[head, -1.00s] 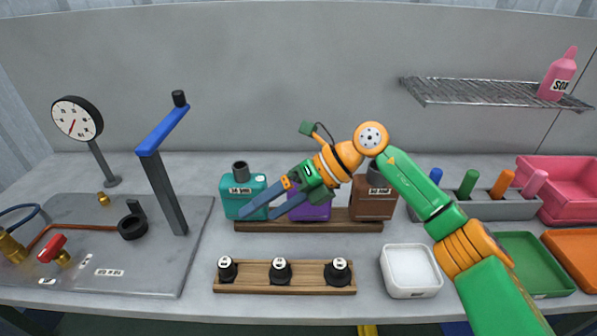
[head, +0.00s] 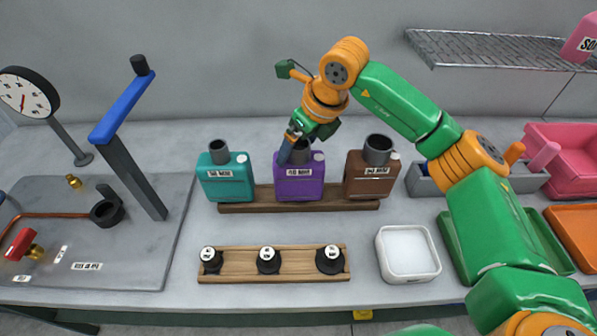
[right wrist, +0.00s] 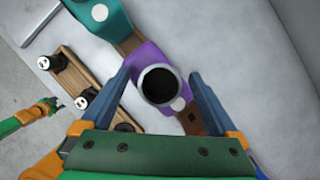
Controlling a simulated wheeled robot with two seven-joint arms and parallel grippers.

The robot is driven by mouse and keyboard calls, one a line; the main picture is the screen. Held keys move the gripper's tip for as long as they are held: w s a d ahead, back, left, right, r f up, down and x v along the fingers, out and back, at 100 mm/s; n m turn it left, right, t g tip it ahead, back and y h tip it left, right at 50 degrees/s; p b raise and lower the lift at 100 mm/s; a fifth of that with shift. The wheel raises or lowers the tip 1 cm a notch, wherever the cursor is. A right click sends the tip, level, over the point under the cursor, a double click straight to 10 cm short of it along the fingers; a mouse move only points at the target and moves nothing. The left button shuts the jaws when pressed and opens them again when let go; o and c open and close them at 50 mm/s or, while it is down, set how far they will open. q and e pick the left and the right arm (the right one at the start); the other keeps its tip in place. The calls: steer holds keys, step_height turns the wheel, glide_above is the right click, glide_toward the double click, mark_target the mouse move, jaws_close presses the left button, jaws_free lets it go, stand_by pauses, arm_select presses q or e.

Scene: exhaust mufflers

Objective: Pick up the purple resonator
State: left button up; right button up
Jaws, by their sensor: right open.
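The purple resonator (head: 299,185) stands upright in the middle of a wooden rack at the back of the bench, between a teal one (head: 226,180) and a brown one (head: 370,182). My right gripper (head: 286,160) is over its top, pointing down. In the right wrist view the purple resonator (right wrist: 152,58) lies between the two blue fingers of the right gripper (right wrist: 163,80), which are open, one on each side of its dark round neck. I cannot tell whether they touch it. My left gripper does not clearly show in the head view; a small green and orange gripper (right wrist: 50,104) shows at the left in the right wrist view.
A front wooden rack (head: 235,265) holds three black plugs. A white tray (head: 408,253) stands right of it. A blue-armed post (head: 135,140) rises at the left. A wire shelf (head: 500,48) hangs at the back right.

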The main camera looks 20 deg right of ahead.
steer(key=c, duration=1.3)
steer(key=shift+c, duration=0.2)
steer(key=shift+r, duration=0.1)
steer(key=shift+w+r+b, duration=0.15)
steer(key=shift+r+b, duration=0.35)
steer(key=shift+r, duration=0.3)
steer(key=s+a+r+b, duration=0.4)
steer(key=s+r, duration=0.7)
steer(key=s, duration=0.2)
steer(key=shift+s+a+r, duration=0.2)
steer(key=shift+s+a, duration=0.05)
steer(key=shift+a, duration=0.05)
